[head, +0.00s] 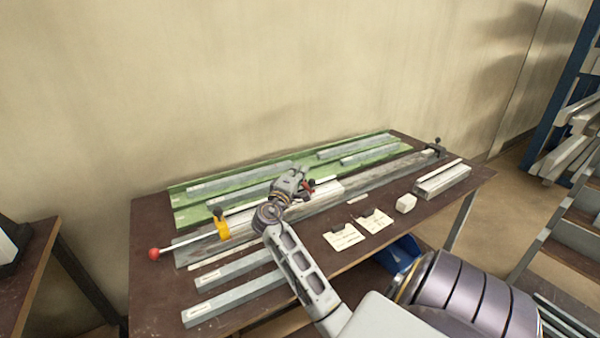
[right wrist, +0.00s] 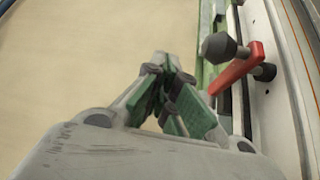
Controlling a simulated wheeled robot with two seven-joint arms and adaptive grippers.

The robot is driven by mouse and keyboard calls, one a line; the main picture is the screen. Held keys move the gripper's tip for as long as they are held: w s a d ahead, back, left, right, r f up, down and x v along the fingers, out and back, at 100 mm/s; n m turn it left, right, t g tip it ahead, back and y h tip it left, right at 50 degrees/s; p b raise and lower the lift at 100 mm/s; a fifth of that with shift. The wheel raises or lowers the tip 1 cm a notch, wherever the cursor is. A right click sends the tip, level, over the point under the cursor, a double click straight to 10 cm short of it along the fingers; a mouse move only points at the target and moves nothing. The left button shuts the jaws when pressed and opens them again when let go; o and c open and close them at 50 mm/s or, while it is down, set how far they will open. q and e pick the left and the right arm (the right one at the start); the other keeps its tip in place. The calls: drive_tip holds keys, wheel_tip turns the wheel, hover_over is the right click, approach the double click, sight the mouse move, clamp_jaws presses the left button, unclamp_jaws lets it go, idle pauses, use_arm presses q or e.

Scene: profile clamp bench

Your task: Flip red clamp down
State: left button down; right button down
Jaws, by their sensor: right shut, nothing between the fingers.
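The red clamp (head: 309,187) sits on the long metal profile fixture in the middle of the bench, partly hidden behind my right gripper in the head view. In the right wrist view its red arm (right wrist: 236,69) shows at the upper right, with a dark round knob at its end. The arm stands out from the pale profile. My right gripper (head: 300,178) is shut and empty, close beside the clamp. In the right wrist view its green-padded fingers (right wrist: 162,88) are together, left of the clamp and apart from it in the picture. My left gripper is not in view.
A yellow clamp (head: 221,225) and a red-balled rod (head: 154,254) are at the bench's left. Green trays (head: 180,200) with grey bars lie behind the fixture. White cards (head: 343,237), a white block (head: 406,203) and bars (head: 443,180) lie in front. A wall stands behind.

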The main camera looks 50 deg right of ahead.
drive_tip(key=shift+a+f, duration=0.1)
drive_tip(key=shift+a, duration=0.05)
idle(0.5)
drive_tip(key=v, duration=1.1)
drive_tip(key=shift+a, duration=0.35)
drive_tip(key=shift+s, duration=0.1)
